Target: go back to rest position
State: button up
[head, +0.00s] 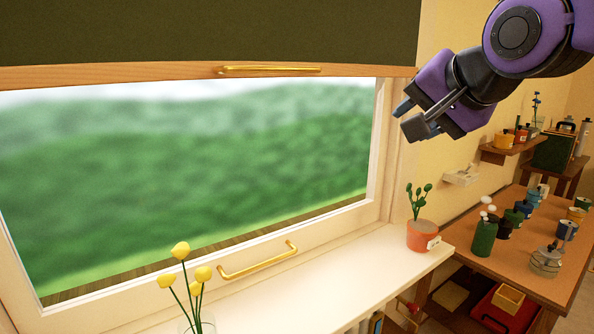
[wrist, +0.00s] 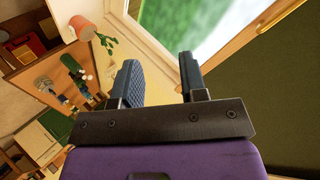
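My gripper (head: 410,117) is at the upper right of the head view, in front of the wall just right of the window frame. Its fingers point left. In the wrist view my gripper (wrist: 163,75) shows two dark fingers set apart with nothing between them. It is open and empty, and touches nothing that I can see.
The window has a dark green blind (head: 200,30) with a brass handle (head: 270,70). A potted plant (head: 422,236) and a vase of yellow flowers (head: 190,285) stand on the white sill (head: 340,270). A desk (head: 520,262) at right holds several jars.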

jog(key=s+d+f+n+g+h, duration=0.3)
jog(key=s+d+f+n+g, duration=0.2)
jog(key=s+d+f, duration=0.6)
jog(key=s+d+n, duration=0.1)
jog(key=s, duration=0.3)
jog(key=shift+d+f+n, duration=0.3)
jog(key=shift+d+f, duration=0.1)
jog(key=shift+a, duration=0.15)
